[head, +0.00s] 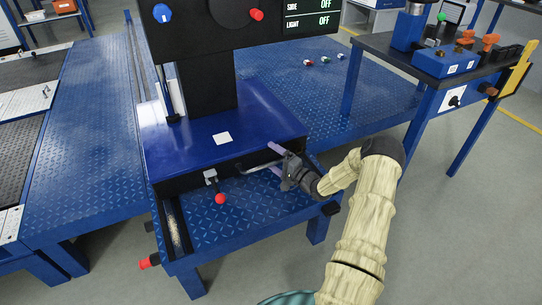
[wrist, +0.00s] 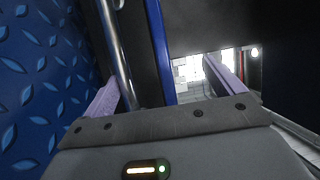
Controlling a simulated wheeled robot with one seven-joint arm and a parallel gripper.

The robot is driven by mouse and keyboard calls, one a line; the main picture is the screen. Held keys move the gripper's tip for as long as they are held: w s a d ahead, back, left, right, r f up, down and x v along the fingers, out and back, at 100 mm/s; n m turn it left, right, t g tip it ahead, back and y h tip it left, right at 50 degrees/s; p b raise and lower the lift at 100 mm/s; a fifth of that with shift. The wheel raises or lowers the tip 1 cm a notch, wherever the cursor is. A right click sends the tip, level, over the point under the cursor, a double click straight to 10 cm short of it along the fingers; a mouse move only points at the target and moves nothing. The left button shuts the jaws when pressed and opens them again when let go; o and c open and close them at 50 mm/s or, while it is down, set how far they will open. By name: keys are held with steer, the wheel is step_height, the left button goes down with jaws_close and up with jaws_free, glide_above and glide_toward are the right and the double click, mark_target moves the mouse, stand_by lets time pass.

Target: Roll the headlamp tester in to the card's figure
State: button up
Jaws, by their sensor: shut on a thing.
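The headlamp tester's blue base (head: 185,150) sits on the blue checker-plate platform, with a black column (head: 207,85) rising from it. A dark bar handle (head: 258,167) runs along the base's front right. My gripper (head: 276,163) is at the handle's right end, shut on it, one purple finger above. In the wrist view, a shiny bar (wrist: 116,55) passes beside the left finger of my gripper (wrist: 168,75). The exact contact is partly hidden.
A red-knobbed lever (head: 220,198) stands at the base's front. A floor rail (head: 174,225) runs along the platform's left side. The display (head: 310,12) reads SIDE OFF and LIGHT OFF. A bench (head: 400,55) with blue fixtures stands right. Small coloured items (head: 324,60) lie on the plate behind.

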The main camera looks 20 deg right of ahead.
steer(key=shift+d+r+p+v, duration=0.1)
steer(key=shift+r+p+v, duration=0.05)
steer(key=shift+v, duration=0.7)
steer(key=shift+d+r+p+v, duration=0.15)
steer(key=shift+v, duration=0.65)
steer(key=shift+c, duration=1)
steer(key=shift+s+d, duration=0.1)
steer(key=shift+s, duration=0.35)
steer(key=c, duration=0.6)
steer(key=shift+f+p+v, duration=0.15)
steer(key=shift+f+v, duration=0.1)
steer(key=shift+v, duration=1.2)
steer(key=shift+f+p+v, duration=0.2)
steer(key=shift+f+v, duration=0.05)
steer(key=shift+v, duration=1.15)
steer(key=shift+f+p+v, duration=0.15)
steer(key=shift+f+v, duration=0.15)
steer(key=shift+v, duration=1.15)
steer(key=shift+c, duration=0.2)
steer(key=shift+w, duration=0.1)
